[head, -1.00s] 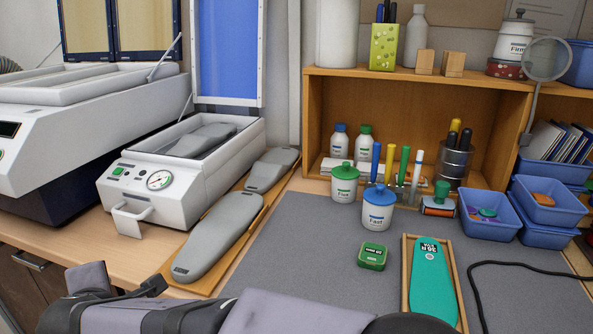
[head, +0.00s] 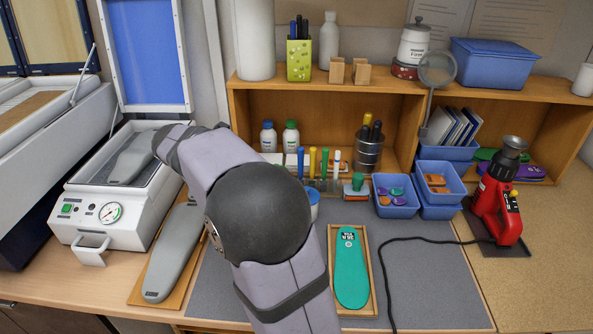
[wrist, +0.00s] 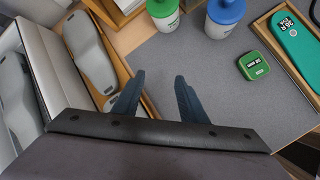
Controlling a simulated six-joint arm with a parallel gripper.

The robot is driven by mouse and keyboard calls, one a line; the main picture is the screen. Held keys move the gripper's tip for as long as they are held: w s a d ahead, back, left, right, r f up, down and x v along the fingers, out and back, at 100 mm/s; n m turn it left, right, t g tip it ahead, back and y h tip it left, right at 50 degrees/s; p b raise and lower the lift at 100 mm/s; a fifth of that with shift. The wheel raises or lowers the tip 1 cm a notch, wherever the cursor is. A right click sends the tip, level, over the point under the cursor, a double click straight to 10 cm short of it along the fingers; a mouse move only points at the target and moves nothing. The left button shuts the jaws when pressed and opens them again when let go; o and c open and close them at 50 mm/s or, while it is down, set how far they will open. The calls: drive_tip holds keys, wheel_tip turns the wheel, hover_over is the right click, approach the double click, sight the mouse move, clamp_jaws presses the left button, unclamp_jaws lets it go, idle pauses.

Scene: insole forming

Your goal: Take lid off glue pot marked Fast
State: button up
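The glue pot marked Fast is white with a blue lid (wrist: 226,11); its label was readable in the earlier head view. It stands on the grey mat (wrist: 215,85), lid on, at the top of the wrist view. In the head view only a sliver of this pot (head: 314,211) shows behind my arm. A white pot with a green lid (wrist: 163,10) stands left of it in the wrist view and is hidden in the head view. My gripper (wrist: 156,82) is open and empty above the mat's left part, apart from both pots.
A green tin (wrist: 253,66) and a teal insole (head: 350,268) in a wooden tray lie to the right. Grey lasts (head: 172,252) and the white press (head: 98,238) are at left. Blue bins (head: 397,208), a black cable (head: 388,280) and a red heat tool (head: 497,205) are further right.

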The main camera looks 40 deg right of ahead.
drive_tip(key=s+d+r+g+y+p, duration=0.1)
drive_tip(key=s+d+r+g+p, duration=0.2)
drive_tip(key=d, duration=0.5)
drive_tip(key=s+d+r+p, duration=0.1)
drive_tip(key=s+d+p, duration=0.35)
drive_tip(key=d, duration=0.35)
drive_tip(key=shift+s+a+f+p+x, duration=0.1)
drive_tip(key=shift+s+a+p+x, duration=0.15)
drive_tip(key=shift+x, duration=0.95)
drive_tip(key=shift+s+a+f+p+x, duration=0.15)
drive_tip(key=shift+p+x, duration=0.2)
drive_tip(key=shift+x, duration=0.9)
drive_tip(key=shift+s+a+p+x, duration=0.15)
drive_tip(key=shift+p+x, duration=0.15)
drive_tip(key=shift+x, duration=0.9)
clamp_jaws()
